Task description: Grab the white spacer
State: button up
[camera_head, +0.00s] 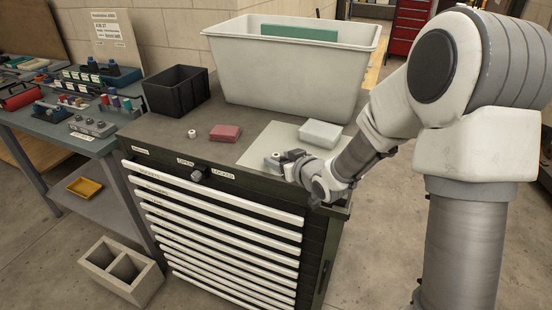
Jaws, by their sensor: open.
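A small white spacer (192,134), round with a dark hole on top, stands on the dark top of the tool cabinet, left of a red block. My gripper (280,158) is low over the pale mat (257,144) near the cabinet's front edge, its fingers pointing left. It is open. A small whitish piece with a dark spot shows at the fingertips; I cannot tell whether it is another spacer or part of the gripper.
The red block (225,133) and a white block (320,133) lie on the cabinet top (165,131). A black bin (176,91) and a large grey tub (291,72) stand behind them. A workbench with tools (72,137) is at left.

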jog(key=shift+c, duration=0.3)
grip_shut()
jog(key=shift+r, duration=0.1)
